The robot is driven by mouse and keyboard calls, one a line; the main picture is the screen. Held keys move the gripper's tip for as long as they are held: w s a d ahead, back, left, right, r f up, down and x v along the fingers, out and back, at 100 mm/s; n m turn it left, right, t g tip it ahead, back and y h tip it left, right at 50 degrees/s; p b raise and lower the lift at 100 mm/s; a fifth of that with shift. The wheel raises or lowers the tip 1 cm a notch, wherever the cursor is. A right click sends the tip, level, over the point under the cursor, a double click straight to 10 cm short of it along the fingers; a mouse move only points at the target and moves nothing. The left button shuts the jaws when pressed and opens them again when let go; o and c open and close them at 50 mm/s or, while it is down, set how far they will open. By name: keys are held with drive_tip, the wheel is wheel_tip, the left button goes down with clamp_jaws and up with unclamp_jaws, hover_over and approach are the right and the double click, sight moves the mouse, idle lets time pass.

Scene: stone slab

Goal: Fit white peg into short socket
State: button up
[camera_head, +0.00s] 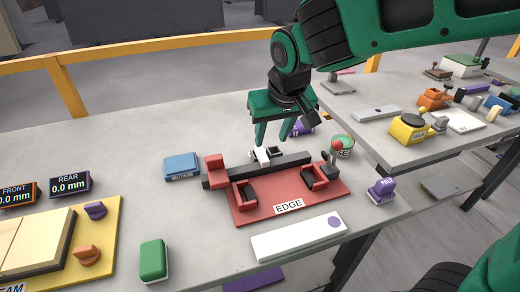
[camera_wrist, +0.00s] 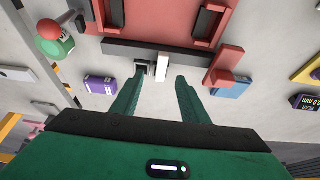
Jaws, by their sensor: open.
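A small white peg (camera_wrist: 162,68) lies beside the dark bar of the red EDGE fixture (camera_wrist: 160,22), and it also shows in the head view (camera_head: 262,156). A small block with a dark opening (camera_wrist: 141,69), which may be the short socket, sits close beside the peg at the same bar; I cannot tell its depth. My gripper (camera_wrist: 157,84) is open, with one green finger on each side of the peg and block. In the head view my gripper (camera_head: 272,142) hangs over the back side of the bar, and its fingers partly hide that area.
The red-knobbed lever on a green base (camera_head: 341,146) stands right of the fixture. A blue box (camera_head: 182,166) lies left, a purple block (camera_head: 381,190) right, and a white plate (camera_head: 298,238) in front.

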sight(263, 156)
drive_tip(key=x, duration=1.1)
drive_tip(key=shift+w+a+r, duration=0.15)
drive_tip(key=shift+a, duration=0.1)
drive_tip(key=shift+c, duration=0.3)
clamp_jaws()
